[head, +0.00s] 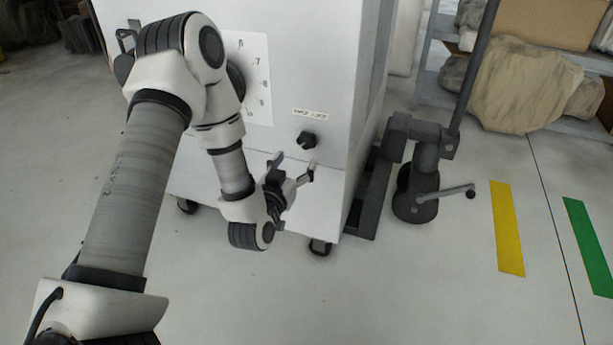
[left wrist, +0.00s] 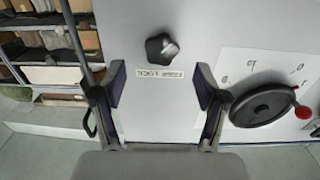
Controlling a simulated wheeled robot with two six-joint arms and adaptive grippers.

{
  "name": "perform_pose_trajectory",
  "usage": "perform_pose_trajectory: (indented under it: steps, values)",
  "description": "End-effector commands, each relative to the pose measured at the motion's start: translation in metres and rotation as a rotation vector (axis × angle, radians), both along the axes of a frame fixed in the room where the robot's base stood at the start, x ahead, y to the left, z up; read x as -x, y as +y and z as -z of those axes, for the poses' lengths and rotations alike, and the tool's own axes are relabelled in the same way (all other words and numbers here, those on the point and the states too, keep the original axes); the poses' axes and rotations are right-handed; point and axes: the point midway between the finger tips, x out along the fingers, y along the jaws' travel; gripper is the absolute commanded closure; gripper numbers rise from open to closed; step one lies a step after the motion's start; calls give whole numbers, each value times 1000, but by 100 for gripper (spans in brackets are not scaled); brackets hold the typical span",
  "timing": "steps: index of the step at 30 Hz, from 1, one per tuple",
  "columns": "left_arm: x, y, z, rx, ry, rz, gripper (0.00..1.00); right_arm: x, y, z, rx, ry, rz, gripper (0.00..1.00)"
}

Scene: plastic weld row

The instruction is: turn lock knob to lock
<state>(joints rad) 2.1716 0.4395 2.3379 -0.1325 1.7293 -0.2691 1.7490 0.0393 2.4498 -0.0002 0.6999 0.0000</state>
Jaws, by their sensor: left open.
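The lock knob (head: 306,140) is a small black knob on the front of a white cabinet, below a small printed label (head: 310,113). In the left wrist view the knob (left wrist: 161,47) sits ahead of the fingers, a little above the gap between them, with the label (left wrist: 160,74) beside it. My left gripper (head: 294,167) is open and empty, just below the knob in the head view and apart from it. In the left wrist view its two fingers (left wrist: 160,86) are spread wide. My right gripper is not in view.
A black handwheel (left wrist: 262,104) with a red grip is beside a numbered dial plate (head: 258,80), partly hidden by my left arm in the head view. The white cabinet (head: 330,70) stands on castors. A dark grey stand with a lever (head: 428,165) is right of it. Floor ahead is clear.

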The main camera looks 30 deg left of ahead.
Motion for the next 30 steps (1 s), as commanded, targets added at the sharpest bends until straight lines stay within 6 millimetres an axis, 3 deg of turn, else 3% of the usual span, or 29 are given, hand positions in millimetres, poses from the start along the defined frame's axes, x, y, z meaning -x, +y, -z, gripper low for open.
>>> perform_pose_trajectory:
  steps: [5, 15, 23, 25, 28, 29, 30]
  values:
    - [-16, 6, -3, -7, -27, -7, 27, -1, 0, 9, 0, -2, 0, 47]
    - [-72, 19, -2, -5, -22, -5, 27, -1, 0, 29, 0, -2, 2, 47]
    - [-76, 20, -4, -4, -20, -5, 27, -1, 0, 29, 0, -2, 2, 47]
    - [-76, 20, -3, -4, -18, -5, 44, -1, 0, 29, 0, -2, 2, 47]
    - [-76, 20, -3, -4, -18, -5, 80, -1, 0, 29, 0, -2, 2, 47]
    - [-76, 20, -3, -4, -18, -5, 87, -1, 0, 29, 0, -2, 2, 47]
    - [-76, 20, -3, -4, -18, -5, 87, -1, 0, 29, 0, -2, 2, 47]
